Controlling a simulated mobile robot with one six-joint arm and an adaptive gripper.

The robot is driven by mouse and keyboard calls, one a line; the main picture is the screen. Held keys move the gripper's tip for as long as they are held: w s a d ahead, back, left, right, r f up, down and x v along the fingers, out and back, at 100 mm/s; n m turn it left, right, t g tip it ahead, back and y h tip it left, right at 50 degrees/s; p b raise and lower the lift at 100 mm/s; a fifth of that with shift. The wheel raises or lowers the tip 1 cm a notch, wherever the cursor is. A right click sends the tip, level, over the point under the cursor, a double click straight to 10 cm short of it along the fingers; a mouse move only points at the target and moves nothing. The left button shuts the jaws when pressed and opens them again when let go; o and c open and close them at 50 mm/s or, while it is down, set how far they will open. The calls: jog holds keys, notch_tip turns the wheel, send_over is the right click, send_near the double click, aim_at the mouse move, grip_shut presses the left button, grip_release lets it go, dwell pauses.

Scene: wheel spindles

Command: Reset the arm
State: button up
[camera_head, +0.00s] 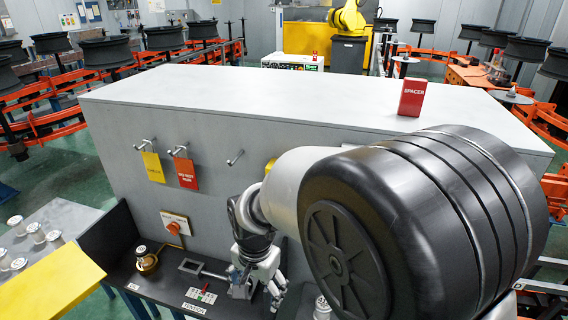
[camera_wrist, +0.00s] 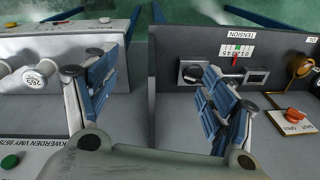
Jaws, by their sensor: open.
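My arm reaches down in front of the grey cabinet in the head view. My gripper (camera_head: 262,270) hangs over the dark bench at the cabinet's foot, partly hidden by my own arm. In the wrist view my gripper (camera_wrist: 160,95) has its two blue-padded fingers spread wide, with nothing between them. Behind the right finger is the bench panel with a "TENSION" scale (camera_wrist: 238,51). The tension label (camera_head: 195,308) also shows in the head view, left of the gripper.
A red "SPACER" block (camera_head: 412,97) stands on the cabinet top (camera_head: 250,95). A yellow tag (camera_head: 153,167) and a red tag (camera_head: 186,173) hang from hooks. An orange knob (camera_wrist: 292,115) sits right of the gripper. A white spool marked 265 (camera_wrist: 34,80) is at left.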

jog(key=s+d+r+n+t, duration=0.2)
jog(key=s+d+r, duration=0.3)
jog(key=d+r, duration=0.6)
jog(key=s+d+r+n+t, duration=0.1)
jog(key=s+d+r+n, duration=0.2)
jog(key=s+d, duration=0.6)
jog(key=s, duration=0.4)
jog(key=shift+r+n+t, duration=0.3)
jog(key=shift+r+t, duration=0.1)
jog(key=shift+d, duration=0.1)
jog(key=shift+c, duration=0.2)
